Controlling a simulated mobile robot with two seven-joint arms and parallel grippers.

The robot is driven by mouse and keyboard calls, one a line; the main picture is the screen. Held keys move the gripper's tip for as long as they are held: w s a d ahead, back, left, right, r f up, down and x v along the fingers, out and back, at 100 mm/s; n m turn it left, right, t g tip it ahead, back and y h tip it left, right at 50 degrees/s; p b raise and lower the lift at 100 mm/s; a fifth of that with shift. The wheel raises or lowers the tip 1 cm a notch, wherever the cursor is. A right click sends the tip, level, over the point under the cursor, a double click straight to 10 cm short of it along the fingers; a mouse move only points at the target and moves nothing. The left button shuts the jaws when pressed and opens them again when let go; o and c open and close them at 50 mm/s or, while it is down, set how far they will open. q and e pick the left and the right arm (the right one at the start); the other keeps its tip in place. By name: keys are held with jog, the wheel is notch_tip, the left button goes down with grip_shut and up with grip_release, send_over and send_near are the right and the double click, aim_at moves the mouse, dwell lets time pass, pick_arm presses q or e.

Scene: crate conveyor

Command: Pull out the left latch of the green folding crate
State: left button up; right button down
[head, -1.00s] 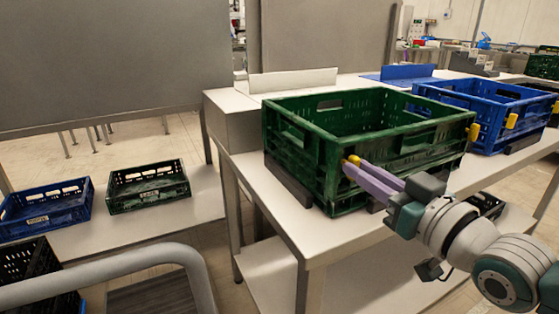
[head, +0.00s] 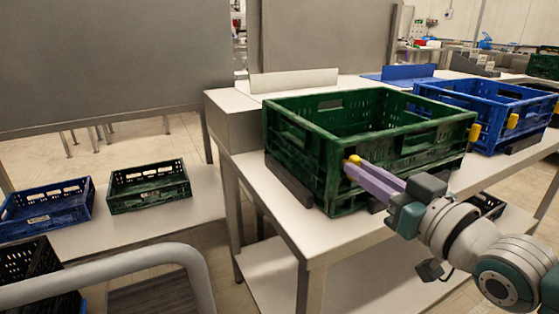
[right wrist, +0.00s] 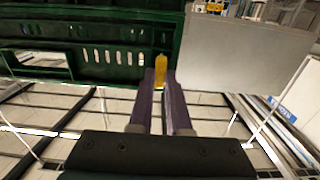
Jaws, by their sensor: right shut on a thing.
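The green folding crate (head: 330,172) stands open and empty on the table, its walls upright. Its left yellow latch (head: 354,159) is at the near corner of the crate; it also shows in the right wrist view (right wrist: 161,66). My right gripper (head: 350,168) is at this corner, its purple fingers shut on the left latch. In the right wrist view the fingertips (right wrist: 161,84) lie on both sides of the latch's lower part. The right latch (head: 474,132) sits at the crate's other front corner. My left gripper is not in view.
A blue crate (head: 488,90) with yellow latches stands behind to the right on the same table (head: 290,236).

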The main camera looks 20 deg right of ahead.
jog(key=shift+s+p, duration=0.55)
jog(key=shift+s, duration=0.2)
jog(key=c, duration=0.8)
grip_release()
jog(key=shift+c, duration=0.2)
jog(key=shift+s, duration=0.15)
jog(key=s+p, duration=0.1)
jog(key=s, duration=0.8)
jog(key=shift+s+d+p, duration=0.3)
jog(key=shift+s+d, duration=0.05)
jog(key=shift+d, duration=0.1)
